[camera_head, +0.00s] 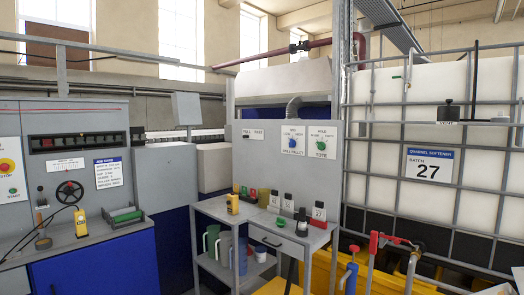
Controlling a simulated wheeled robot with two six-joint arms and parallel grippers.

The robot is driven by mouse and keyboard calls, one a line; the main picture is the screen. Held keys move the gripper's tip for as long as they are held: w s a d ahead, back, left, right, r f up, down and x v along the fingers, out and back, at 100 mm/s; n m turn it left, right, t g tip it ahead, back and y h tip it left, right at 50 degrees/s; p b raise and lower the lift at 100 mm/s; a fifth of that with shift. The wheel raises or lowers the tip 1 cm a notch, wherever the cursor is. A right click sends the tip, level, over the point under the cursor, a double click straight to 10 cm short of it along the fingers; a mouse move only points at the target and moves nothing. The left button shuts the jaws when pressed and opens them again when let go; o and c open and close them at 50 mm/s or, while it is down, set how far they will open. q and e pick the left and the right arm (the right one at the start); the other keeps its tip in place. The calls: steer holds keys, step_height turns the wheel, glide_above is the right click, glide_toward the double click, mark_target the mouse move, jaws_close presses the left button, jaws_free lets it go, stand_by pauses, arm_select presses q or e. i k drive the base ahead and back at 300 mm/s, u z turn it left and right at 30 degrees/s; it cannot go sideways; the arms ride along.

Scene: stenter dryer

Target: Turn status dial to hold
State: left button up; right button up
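Two dials sit side by side on white plates on the grey panel in the middle of the head view. The left one is a blue dial (292,144); the small words on its plate are hard to read, the lower ones looking like "mill pallet". The right one is a green dial (321,145); its plate seems to read "hold" at the top, "empty" at the right and "tote" below. Which way either pointer faces is too small to tell. Neither of my grippers is in view, and nothing touches the dials.
A grey cart (277,238) with small bottles, cards and a yellow device stands below the panel. A caged white tank (398,178) with a "Batch 27" sign fills the right. A control console (76,235) with a handwheel (69,192) stands at the left.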

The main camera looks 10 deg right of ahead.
mark_target(321, 145)
steer(key=u, duration=0.25)
steer(key=k, duration=0.25)
steer(key=z, duration=1.1)
steer(key=i, duration=1.35)
steer(key=u, duration=0.35)
steer(key=i, duration=0.55)
steer(key=u, duration=0.5)
